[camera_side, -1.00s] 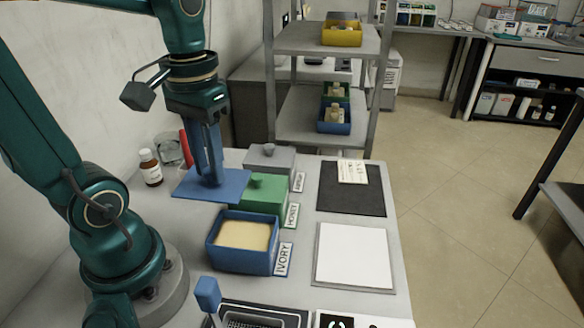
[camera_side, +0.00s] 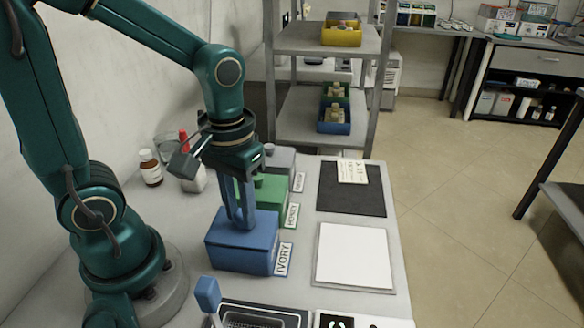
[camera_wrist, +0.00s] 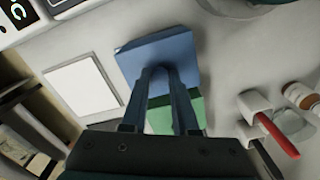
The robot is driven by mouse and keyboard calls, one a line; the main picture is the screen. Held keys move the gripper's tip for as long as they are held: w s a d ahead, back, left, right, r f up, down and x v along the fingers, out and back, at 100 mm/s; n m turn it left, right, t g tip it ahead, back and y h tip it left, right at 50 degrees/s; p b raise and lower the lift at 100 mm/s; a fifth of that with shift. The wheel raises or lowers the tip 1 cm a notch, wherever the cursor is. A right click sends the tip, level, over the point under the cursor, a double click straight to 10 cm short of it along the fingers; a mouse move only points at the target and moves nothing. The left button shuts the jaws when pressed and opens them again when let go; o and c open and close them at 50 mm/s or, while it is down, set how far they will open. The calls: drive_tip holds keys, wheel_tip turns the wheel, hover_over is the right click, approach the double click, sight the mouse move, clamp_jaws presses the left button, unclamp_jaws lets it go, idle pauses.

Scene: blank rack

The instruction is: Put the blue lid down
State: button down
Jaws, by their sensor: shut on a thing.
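The blue lid (camera_side: 227,227) is flat on top of the blue box (camera_side: 240,256) labelled IVORY, and the box's pale contents are covered. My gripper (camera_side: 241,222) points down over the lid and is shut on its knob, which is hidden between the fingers. In the wrist view the blue lid (camera_wrist: 172,52) shows beyond the fingertips of my gripper (camera_wrist: 160,74). Whether the lid is fully seated or a hair above the rim I cannot tell.
A green lidded box (camera_side: 271,190) labelled HONEY stands just behind, with a grey lidded box (camera_side: 283,158) behind that. A white board (camera_side: 354,256) and a dark mat (camera_side: 351,197) lie to the right. A brown bottle (camera_side: 150,168) stands at the left. A blue-handled tool (camera_side: 208,294) is in front.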

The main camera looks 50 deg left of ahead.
sight(240, 216)
drive_tip(key=shift+f, duration=0.2)
drive_tip(key=c, duration=0.7)
unclamp_jaws()
drive_tip(key=shift+r, duration=2.6)
drive_tip(key=t, duration=0.1)
drive_tip(key=r+m+t, duration=0.1)
drive_tip(key=s+m, duration=0.1)
drive_tip(key=shift+d+r+t, duration=0.25)
drive_tip(key=shift+r+t, duration=0.05)
drive_tip(key=shift+t, duration=0.1)
drive_tip(key=shift+s+d+r+m+t, duration=0.15)
drive_tip(key=shift+r+m+t, duration=0.1)
drive_tip(key=shift+m+t, duration=0.35)
drive_tip(key=shift+s+r+m+t, duration=0.1)
drive_tip(key=shift+r+m+t, duration=0.1)
drive_tip(key=shift+m+t, duration=0.35)
drive_tip(key=shift+o, duration=0.5)
drive_tip(key=shift+t, duration=0.25)
